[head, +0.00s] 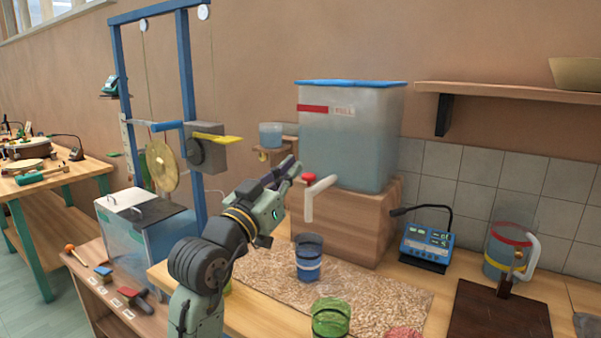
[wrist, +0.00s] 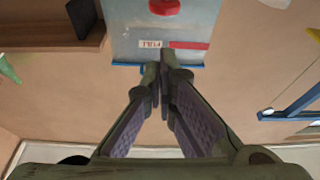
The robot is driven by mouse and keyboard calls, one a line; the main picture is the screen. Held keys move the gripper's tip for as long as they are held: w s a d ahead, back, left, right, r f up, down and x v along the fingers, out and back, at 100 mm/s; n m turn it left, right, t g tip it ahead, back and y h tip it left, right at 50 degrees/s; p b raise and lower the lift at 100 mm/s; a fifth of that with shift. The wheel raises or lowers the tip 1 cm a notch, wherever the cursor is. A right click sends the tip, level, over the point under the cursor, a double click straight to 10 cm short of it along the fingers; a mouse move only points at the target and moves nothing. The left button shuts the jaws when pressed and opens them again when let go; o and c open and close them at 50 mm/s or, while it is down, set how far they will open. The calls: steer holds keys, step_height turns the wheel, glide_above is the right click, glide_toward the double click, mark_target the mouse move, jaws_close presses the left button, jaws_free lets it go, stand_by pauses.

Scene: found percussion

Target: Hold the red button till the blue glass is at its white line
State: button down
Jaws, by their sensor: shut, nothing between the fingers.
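The red button (head: 309,177) sits above the white spout (head: 318,198) at the front of the clear tank's wooden base. It also shows at the top edge of the wrist view (wrist: 164,5). My gripper (head: 294,166) is shut and empty, its tips just left of and above the button in the head view. In the wrist view the tips (wrist: 162,65) appear apart from the button. The blue glass (head: 308,258) stands upright on the mat below the spout, with a pale line around it. I cannot make out its fill level or any stream.
The large tank (head: 350,135) has a blue lid and a red mark beside the word FULL. A green glass (head: 331,318) stands in front of the blue one. A blue device (head: 427,245) and a jug (head: 508,250) stand to the right. A blue frame (head: 187,100) rises at left.

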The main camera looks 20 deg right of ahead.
steer(key=b+v, duration=0.1)
steer(key=v, duration=0.4)
steer(key=shift+s+a+r, duration=0.1)
